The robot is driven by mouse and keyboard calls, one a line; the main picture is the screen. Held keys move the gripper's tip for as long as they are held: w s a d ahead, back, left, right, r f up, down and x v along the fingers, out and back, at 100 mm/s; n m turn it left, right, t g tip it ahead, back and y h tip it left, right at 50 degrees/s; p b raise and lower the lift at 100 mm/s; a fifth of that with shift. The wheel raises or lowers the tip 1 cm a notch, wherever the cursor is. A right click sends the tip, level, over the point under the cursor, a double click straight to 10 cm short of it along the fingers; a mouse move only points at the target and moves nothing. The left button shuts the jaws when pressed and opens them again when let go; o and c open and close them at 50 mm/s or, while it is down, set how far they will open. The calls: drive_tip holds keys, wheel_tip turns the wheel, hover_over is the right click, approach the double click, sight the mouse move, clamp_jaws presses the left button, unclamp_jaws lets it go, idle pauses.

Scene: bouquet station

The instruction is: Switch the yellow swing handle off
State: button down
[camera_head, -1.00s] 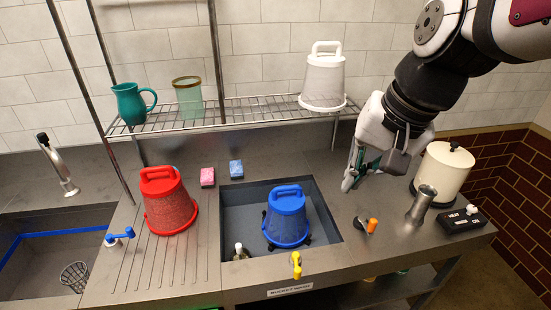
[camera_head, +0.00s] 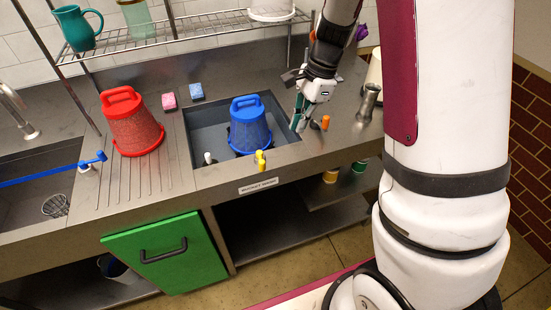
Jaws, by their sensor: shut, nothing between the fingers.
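The yellow swing handle (camera_head: 260,160) sits on the front edge of the counter, just in front of the basin that holds the blue bucket. It is small, and its exact turn is hard to make out. My gripper (camera_head: 298,127) is shut and empty, pointing down by the right side of the basin. It is to the right of the yellow handle and farther back, apart from it.
A blue upturned bucket (camera_head: 250,125) stands in the basin (camera_head: 205,120). An orange-topped knob (camera_head: 325,122) and a metal vase (camera_head: 368,102) are right of my gripper. A red bucket (camera_head: 132,125) stands left on the drainboard. A green cabinet door (camera_head: 165,252) is below.

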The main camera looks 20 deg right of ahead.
sight(261, 158)
drive_tip(key=shift+d+f, duration=0.15)
drive_tip(key=shift+f, duration=0.35)
drive_tip(key=shift+s, duration=0.1)
drive_tip(key=a+f+p, duration=0.2)
drive_tip(key=a+f, duration=0.4)
drive_tip(key=f, duration=0.3)
drive_tip(key=shift+a+f, duration=0.25)
drive_tip(key=shift+f, duration=0.1)
